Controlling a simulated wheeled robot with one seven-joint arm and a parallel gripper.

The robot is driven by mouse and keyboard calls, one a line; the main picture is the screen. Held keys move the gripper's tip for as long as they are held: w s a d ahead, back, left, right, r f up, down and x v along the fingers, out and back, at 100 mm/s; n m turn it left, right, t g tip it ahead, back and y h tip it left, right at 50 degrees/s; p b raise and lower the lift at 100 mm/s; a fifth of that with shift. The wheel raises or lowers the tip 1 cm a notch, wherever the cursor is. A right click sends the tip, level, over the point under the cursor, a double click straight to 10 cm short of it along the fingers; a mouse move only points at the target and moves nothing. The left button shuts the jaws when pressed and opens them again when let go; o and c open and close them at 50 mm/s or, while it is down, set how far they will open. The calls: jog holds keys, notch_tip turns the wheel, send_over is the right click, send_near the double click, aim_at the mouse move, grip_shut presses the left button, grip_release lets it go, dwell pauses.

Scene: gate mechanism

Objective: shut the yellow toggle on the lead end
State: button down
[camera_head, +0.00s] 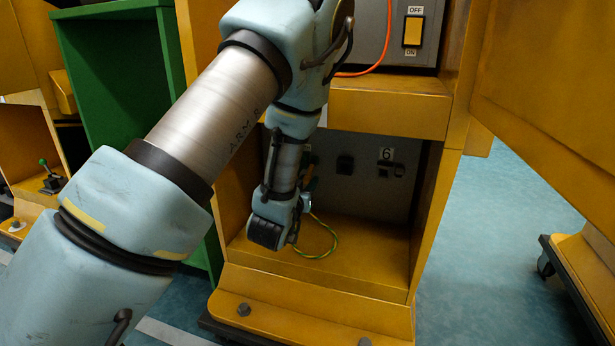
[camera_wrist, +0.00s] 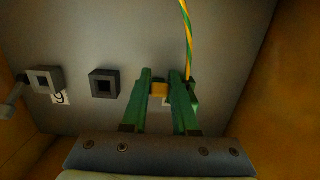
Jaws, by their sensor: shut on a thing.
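In the wrist view the small yellow toggle (camera_wrist: 159,90) sits between the two green fingers of my gripper (camera_wrist: 160,76), which are shut on it. The green-and-yellow lead (camera_wrist: 186,35) comes down to its end beside the right finger. The lead's end body is mostly hidden by that finger, so how it meets the panel cannot be told. In the head view the lead (camera_head: 332,236) loops out over the cabinet floor beside my wrist. My fingers and the toggle are mostly hidden there by my arm.
On the grey back panel (camera_wrist: 130,35) are a grey square socket (camera_wrist: 45,80) and a dark one (camera_wrist: 104,83), left of my fingers. Yellow cabinet walls (camera_head: 428,220) close in the bay. An on/off switch (camera_head: 413,31) sits above. A yellow door (camera_head: 550,90) stands at right.

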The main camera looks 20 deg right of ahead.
jog(key=shift+r, duration=0.1)
dwell(0.3)
jog(key=c, duration=1)
grip_release()
jog(key=shift+o, duration=0.2)
jog(key=p+v, duration=0.8)
jog(key=v, duration=0.3)
jog(key=shift+r, duration=0.25)
